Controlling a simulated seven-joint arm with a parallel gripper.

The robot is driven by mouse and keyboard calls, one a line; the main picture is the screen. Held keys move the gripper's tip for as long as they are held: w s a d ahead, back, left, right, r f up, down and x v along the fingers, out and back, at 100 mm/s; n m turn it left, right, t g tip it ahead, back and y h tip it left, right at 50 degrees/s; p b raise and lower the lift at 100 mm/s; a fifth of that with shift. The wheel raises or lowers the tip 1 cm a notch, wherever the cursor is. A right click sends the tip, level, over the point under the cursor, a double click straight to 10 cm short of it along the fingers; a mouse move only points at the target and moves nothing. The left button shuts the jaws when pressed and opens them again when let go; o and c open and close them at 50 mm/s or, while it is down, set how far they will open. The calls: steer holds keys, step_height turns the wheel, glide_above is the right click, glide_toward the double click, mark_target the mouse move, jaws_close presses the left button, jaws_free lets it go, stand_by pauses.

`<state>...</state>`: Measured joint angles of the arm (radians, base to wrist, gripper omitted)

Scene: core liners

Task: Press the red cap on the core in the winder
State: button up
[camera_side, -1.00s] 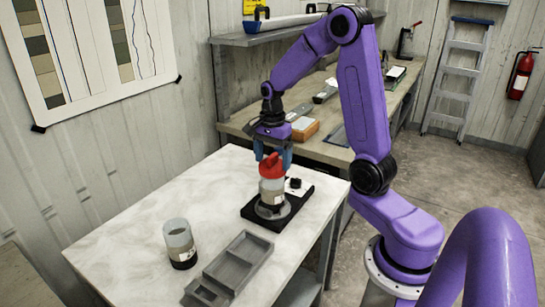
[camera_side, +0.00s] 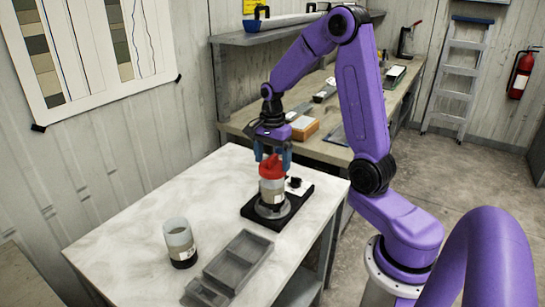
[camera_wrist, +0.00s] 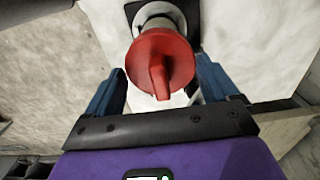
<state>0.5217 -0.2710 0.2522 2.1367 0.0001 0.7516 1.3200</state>
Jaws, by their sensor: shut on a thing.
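The red cap (camera_side: 271,167) sits at the top of the core (camera_side: 272,190), a clear cylinder with a pale label and dark band. The core stands upright in the winder (camera_side: 277,210), a black base with a grey round holder. My gripper (camera_side: 272,160) is directly above, its blue fingers pointing down and shut on the cap. In the wrist view the red cap (camera_wrist: 160,62) shows its raised ridge between the fingers, and it hides most of the core (camera_wrist: 158,22). How tightly the cap sits on the core I cannot tell.
A second clear cylinder (camera_side: 180,243) with a dark lower part stands on the white table (camera_side: 140,215) at the left. A grey compartment tray (camera_side: 239,261) lies near the front edge. A small black knob (camera_side: 295,182) is on the winder's right. A workbench (camera_side: 335,145) stands behind.

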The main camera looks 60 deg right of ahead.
steer(key=shift+f, duration=0.85)
steer(key=o, duration=0.7)
steer(key=shift+r, duration=0.15)
steer(key=shift+r, duration=3.4)
steer(key=shift+a, duration=0.1)
